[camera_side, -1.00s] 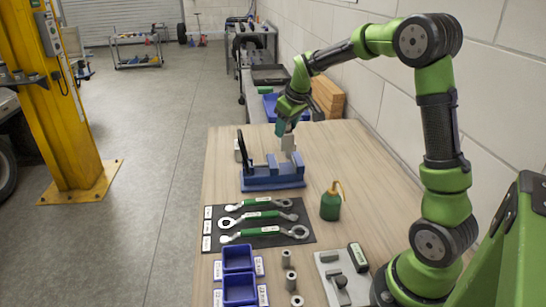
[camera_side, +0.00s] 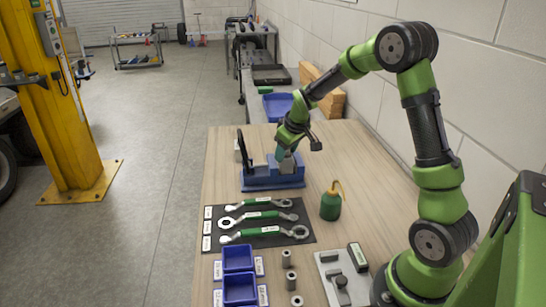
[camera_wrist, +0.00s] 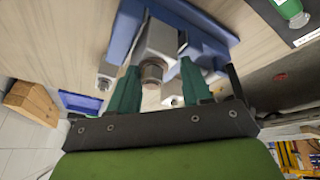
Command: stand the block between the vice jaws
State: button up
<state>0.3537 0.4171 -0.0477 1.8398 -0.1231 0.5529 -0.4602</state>
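The blue vice (camera_side: 258,183) stands on the wooden table, and its blue body also shows in the wrist view (camera_wrist: 200,28). The grey block (camera_side: 287,165) is low at the vice, in the gap between the jaws as seen from the side. In the wrist view the block (camera_wrist: 158,38) lies between my teal fingertips, with a round end facing the camera. My gripper (camera_wrist: 160,68) points down over the vice and appears shut on the block. The block's lower end is hidden, so I cannot tell if it touches the vice bed.
A black mat (camera_side: 290,238) with several green-handled wrenches lies in front of the vice. A green bottle (camera_side: 331,204) stands to its right. Blue bins (camera_side: 238,257) and metal sleeves (camera_side: 288,258) are nearer. A black upright handle (camera_side: 241,146) rises at the vice's left.

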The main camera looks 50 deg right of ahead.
jog(key=o, duration=0.5)
jog(key=shift+c, duration=0.2)
jog(key=v, duration=1.2)
jog(key=s+a+r+m+t+y, duration=0.3)
jog(key=s+a, duration=1.4)
jog(key=a, duration=0.3)
jog(key=shift+a+r+y, duration=0.15)
jog(key=shift+a+y, duration=0.05)
jog(key=shift+y, duration=0.2)
